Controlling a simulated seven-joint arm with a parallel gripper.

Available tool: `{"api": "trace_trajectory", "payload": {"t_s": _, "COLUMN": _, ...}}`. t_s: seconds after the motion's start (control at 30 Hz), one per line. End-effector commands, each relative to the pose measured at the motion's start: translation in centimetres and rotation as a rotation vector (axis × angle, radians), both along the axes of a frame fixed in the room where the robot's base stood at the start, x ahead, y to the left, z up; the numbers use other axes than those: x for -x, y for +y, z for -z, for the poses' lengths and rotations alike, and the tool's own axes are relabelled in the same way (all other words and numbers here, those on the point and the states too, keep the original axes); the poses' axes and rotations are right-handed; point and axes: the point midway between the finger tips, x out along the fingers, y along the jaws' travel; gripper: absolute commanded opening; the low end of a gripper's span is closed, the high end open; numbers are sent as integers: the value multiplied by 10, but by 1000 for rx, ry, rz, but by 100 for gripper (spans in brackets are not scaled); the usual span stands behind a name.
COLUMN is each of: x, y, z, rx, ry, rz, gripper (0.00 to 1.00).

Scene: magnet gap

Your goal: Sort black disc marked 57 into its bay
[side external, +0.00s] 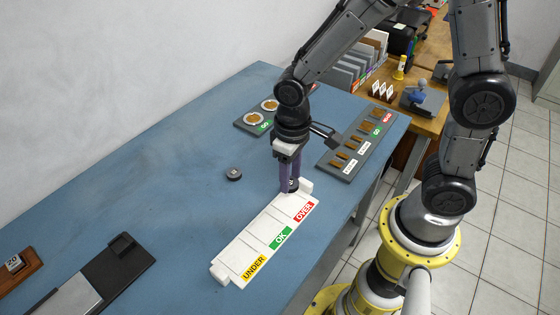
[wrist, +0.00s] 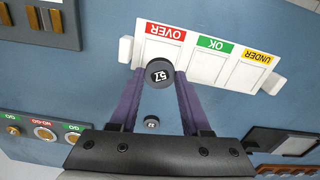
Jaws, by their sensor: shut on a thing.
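The black disc marked 57 (wrist: 160,73) is between the two purple fingers of my gripper (wrist: 160,80). Its white number faces up in the wrist view. My gripper is shut on it, and in the side external view my gripper (side external: 290,185) points down at the OVER end of the white tray (side external: 232,252). The tray has three labelled bays: red OVER (side external: 304,211), green OK (side external: 281,237) and yellow UNDER (side external: 254,267). In the wrist view the disc overlaps the open edge of the OVER bay. I cannot tell whether it touches the tray.
Another black disc (side external: 233,174) lies loose on the blue table (side external: 180,190). Two grey gauge boards (side external: 343,163) (side external: 240,125) lie at the back. A black-and-silver device (side external: 115,265) and a wooden block (side external: 18,270) are at the left. The table's middle left is clear.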

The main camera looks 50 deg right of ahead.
Motion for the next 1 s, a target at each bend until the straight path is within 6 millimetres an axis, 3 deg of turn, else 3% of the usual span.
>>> {"api": "trace_trajectory", "payload": {"t_s": 0.37, "x": 0, "y": 0, "z": 0, "rx": -2, "ry": 0, "rz": 4, "gripper": 0}}
{"api": "trace_trajectory", "payload": {"t_s": 1.0, "x": 0, "y": 0, "z": 42, "rx": -1, "ry": 3, "rz": 4, "gripper": 0}}
